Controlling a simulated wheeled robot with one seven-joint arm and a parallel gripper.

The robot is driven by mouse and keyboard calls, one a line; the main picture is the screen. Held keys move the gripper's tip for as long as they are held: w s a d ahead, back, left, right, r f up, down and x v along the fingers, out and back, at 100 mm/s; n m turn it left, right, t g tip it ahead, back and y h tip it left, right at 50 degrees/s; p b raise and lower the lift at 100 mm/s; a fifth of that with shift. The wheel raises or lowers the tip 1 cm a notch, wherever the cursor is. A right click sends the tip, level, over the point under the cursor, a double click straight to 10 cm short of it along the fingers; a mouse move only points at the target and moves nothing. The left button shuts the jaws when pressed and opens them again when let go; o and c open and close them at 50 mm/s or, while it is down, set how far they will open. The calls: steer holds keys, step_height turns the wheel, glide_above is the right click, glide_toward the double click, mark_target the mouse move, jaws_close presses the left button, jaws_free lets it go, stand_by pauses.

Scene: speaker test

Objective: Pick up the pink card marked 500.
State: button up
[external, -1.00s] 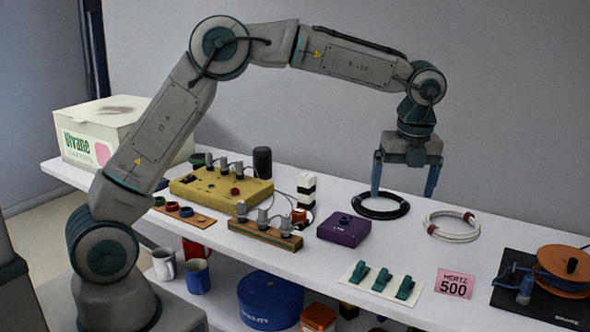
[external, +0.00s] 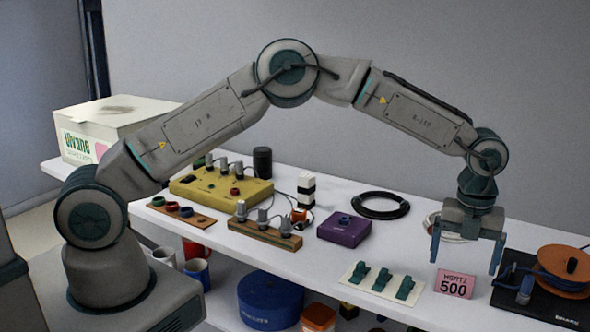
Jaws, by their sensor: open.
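The pink card (external: 455,284) reads "HERTZ 500" and lies on the white table near its front edge, at the right. My gripper (external: 464,268) is open and points down. Its two fingers hang apart above the card, one toward its left side and one toward its right. The card shows below and between the fingertips and nothing is held. I cannot tell exactly how high the fingertips are above the table.
A black mat with an orange cable reel (external: 565,265) lies right of the card. A white plate with green clips (external: 382,281) lies to its left. A white cable coil (external: 450,237) is partly hidden behind my gripper. A purple box (external: 343,231) and black coil (external: 380,206) are further left.

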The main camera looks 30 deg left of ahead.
mark_target(456, 276)
steer(key=f, duration=0.5)
steer(key=shift+a+f+p, duration=0.3)
steer(key=shift+p, duration=0.05)
steer(key=c, duration=1)
steer(key=shift+c, duration=0.2)
steer(key=shift+r, duration=0.1)
